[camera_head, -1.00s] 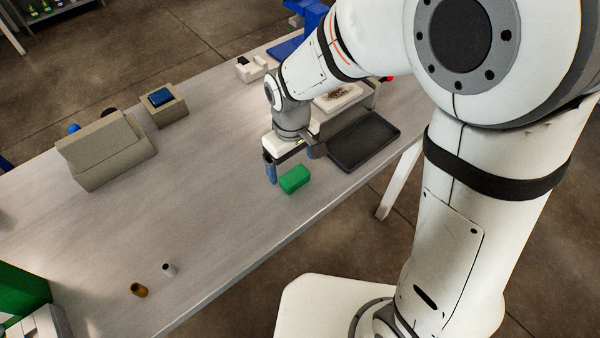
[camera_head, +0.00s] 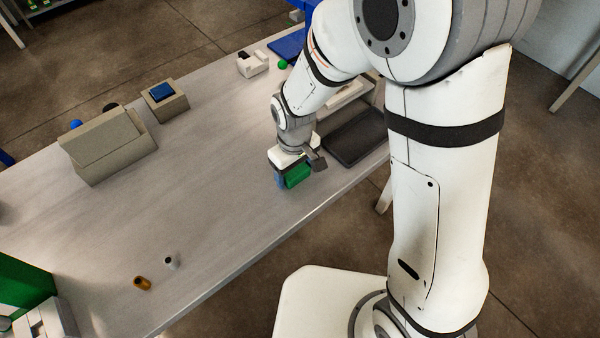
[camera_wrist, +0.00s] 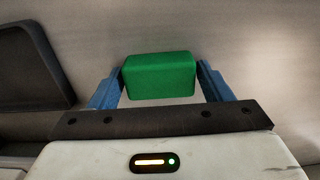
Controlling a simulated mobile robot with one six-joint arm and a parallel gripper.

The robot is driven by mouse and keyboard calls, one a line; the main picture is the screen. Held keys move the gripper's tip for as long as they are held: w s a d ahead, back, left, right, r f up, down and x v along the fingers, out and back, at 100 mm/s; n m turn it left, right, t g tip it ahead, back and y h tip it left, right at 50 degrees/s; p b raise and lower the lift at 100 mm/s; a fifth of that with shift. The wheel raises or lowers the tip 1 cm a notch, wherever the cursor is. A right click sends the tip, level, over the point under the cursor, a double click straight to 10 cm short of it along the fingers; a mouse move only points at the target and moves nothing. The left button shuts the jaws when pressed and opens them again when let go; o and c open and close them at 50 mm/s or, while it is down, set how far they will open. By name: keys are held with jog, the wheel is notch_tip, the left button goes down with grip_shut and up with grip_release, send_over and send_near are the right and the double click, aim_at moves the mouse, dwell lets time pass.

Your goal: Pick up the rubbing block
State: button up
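The rubbing block is taken to be the green block (camera_head: 298,175), which lies on the table near its front edge. In the wrist view the green block (camera_wrist: 160,75) sits between the two blue fingers of my gripper (camera_wrist: 160,82).
A dark tray (camera_head: 352,140) lies just right of my gripper; it also shows in the wrist view (camera_wrist: 30,60). A beige box (camera_head: 110,150) and a holder with a blue top (camera_head: 165,105) stand at the left. Two small cylinders (camera_head: 142,283) (camera_head: 170,263) stand front left. The table's middle is clear.

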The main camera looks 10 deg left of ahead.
aim_at(295, 170)
jog(key=c, duration=0.7)
jog(key=shift+o, duration=0.2)
notch_tip(295, 170, up, 10)
jog(key=shift+b, duration=0.35)
jog(key=o, duration=0.4)
jog(key=shift+c, duration=1.4)
